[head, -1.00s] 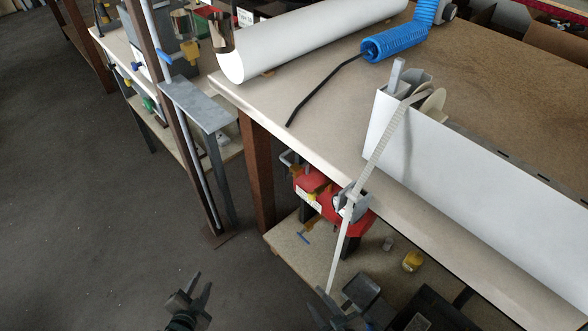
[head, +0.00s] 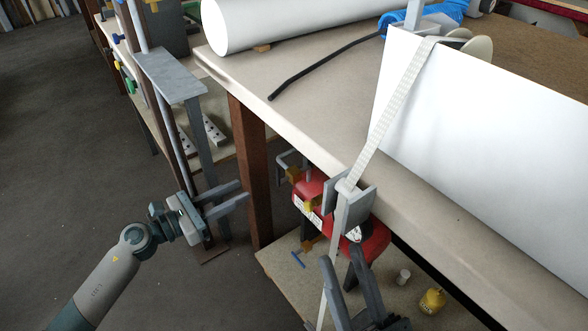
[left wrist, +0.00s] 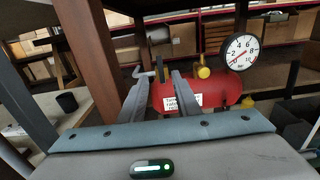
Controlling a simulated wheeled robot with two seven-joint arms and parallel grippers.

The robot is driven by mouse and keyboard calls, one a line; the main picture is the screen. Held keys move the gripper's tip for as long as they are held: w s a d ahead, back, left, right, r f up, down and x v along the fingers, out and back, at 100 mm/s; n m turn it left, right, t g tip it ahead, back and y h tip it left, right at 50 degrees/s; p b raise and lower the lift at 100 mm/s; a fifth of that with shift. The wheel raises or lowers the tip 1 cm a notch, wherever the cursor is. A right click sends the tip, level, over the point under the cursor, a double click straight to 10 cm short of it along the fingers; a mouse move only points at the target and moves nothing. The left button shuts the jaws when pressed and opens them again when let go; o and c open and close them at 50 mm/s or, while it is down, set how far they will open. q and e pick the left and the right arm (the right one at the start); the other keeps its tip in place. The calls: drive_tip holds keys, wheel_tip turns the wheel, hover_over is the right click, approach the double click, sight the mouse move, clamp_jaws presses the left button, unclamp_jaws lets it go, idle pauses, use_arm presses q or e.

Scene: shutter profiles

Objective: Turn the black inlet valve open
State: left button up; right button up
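A red tank (head: 372,238) with a white label sits under the table; the left wrist view shows it too (left wrist: 226,88), with a round white gauge (left wrist: 241,50) and a yellow knob (left wrist: 204,72). I cannot make out a black valve for certain; grey fittings (head: 290,163) at the tank's left end are partly covered by my fingers in the wrist view. My left gripper (head: 243,192) is open and empty, left of the tank and apart from it, its fingers (left wrist: 160,78) pointing at the tank's left end. My right gripper (head: 341,256) is open in front of the tank.
A brown table leg (head: 248,165) stands between my left gripper and the tank. A pale strap (head: 380,125) runs through a grey bracket (head: 350,200) on the table edge.

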idle(0.3)
use_arm(q)
approach(290, 172)
drive_tip(key=w+d+r, duration=0.1)
drive_tip(key=d, duration=0.1)
drive_tip(key=w+d, duration=0.2)
drive_tip(key=d, duration=0.1)
drive_tip(key=w+d+r, duration=0.1)
drive_tip(key=w+d, duration=0.1)
drive_tip(key=shift+d+r, duration=0.2)
drive_tip(key=shift+r, duration=0.1)
drive_tip(key=shift+w+d, duration=0.25)
drive_tip(key=shift+d, duration=0.2)
use_arm(e)
drive_tip(key=shift+w+d+r+t, duration=0.1)
drive_tip(key=shift+d+r+t, duration=0.25)
drive_tip(key=shift+r+t, duration=0.3)
use_arm(q)
drive_tip(key=shift+c, duration=0.3)
clamp_jaws()
use_arm(e)
drive_tip(key=shift+f, duration=0.1)
